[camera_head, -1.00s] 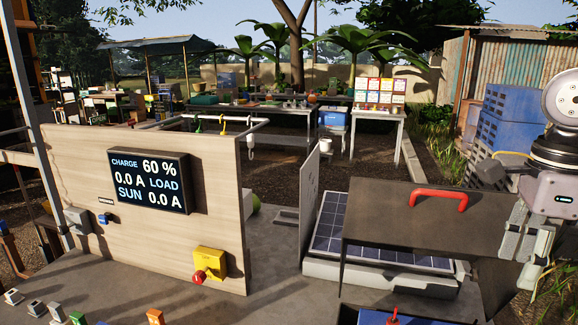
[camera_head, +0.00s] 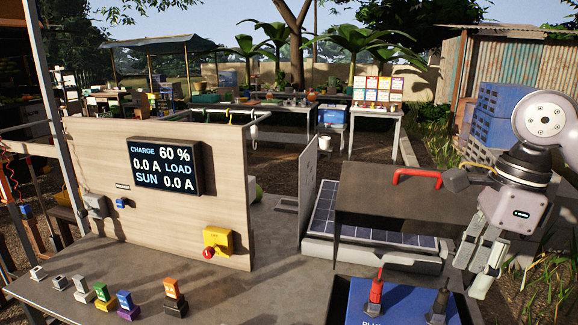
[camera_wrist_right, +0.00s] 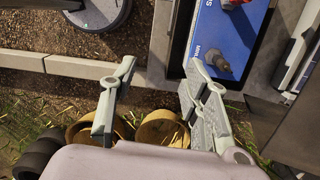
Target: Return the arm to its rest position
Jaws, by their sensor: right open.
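My right arm comes in from the right edge of the head view. Its gripper (camera_head: 474,277) hangs fingers down, beside the right end of the dark lid with the red handle, and looks empty. In the right wrist view my right gripper (camera_wrist_right: 160,74) has its two grey fingers spread apart with nothing between them. Behind the fingers lie dark ground and a pale kerb, with the blue box top (camera_wrist_right: 222,35) next to the right finger. My left arm and gripper are not in view.
A dark lid with a red handle (camera_head: 417,174) stands before a solar panel (camera_head: 325,215). A blue-topped box (camera_head: 400,301) carries red and dark terminals. A wooden board holds a charge display (camera_head: 165,166) and a yellow switch (camera_head: 217,240). Several coloured blocks line the grey bench (camera_head: 225,294).

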